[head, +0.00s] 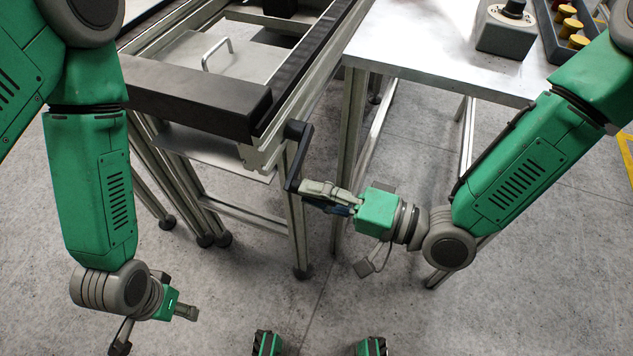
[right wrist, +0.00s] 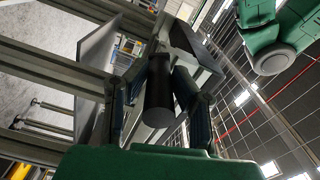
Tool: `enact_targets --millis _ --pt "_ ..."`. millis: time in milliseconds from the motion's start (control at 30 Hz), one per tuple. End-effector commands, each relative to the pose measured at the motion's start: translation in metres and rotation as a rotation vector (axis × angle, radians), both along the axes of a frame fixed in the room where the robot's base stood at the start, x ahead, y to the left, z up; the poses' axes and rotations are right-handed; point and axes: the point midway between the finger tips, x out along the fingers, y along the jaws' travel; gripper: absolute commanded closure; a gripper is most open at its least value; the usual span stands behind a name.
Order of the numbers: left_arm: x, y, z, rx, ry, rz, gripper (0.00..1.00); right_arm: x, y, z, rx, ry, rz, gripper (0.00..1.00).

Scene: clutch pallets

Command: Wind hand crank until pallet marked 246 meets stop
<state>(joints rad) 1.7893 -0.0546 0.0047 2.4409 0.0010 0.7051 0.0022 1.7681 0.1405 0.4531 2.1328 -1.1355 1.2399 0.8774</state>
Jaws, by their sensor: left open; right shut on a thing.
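The hand crank (head: 298,157) is a black arm on the near right corner of the conveyor frame. My right gripper (head: 318,192) is shut on the crank's handle at the lower end of that arm. In the right wrist view the dark cylindrical handle (right wrist: 159,88) sits between the two fingers (right wrist: 160,105). A grey pallet plate (head: 213,60) with a metal loop handle lies on the conveyor. No number 246 can be read on it. A black bar (head: 200,100) crosses the conveyor's near end. My left gripper (head: 187,311) is open and empty, low over the floor at the left.
A metal table (head: 430,55) stands right of the conveyor, with a grey box with a black knob (head: 506,28) and a dark tray of yellow-topped parts (head: 568,25). Conveyor legs (head: 299,235) stand below the crank. The floor in front is clear.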

Motion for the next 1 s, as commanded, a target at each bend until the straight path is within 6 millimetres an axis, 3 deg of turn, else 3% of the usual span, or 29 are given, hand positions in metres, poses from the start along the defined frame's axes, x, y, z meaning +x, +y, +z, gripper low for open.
enact_targets --millis 200,833,867,900,1000 --pt "0.0001 0.0 0.0089 0.0 0.0 0.0 0.49 -0.001 0.0021 0.0137 0.013 0.0 -0.001 1.0" --pt "0.0001 0.0 0.0112 0.0 0.0 0.0 0.49 0.0001 0.0019 0.0168 0.014 -0.004 -0.006 1.0" --pt "0.0001 0.0 0.0112 0.0 0.0 0.0 0.49 0.0002 0.0019 0.0168 0.014 -0.004 -0.006 0.72" --pt "0.0001 0.0 0.0112 0.0 0.0 0.0 0.49 0.0002 0.0018 0.0167 0.014 -0.004 -0.006 0.59" --pt "0.0001 0.0 0.0112 0.0 0.0 0.0 0.49 -0.0004 0.0017 0.0155 0.011 -0.003 -0.005 0.59"
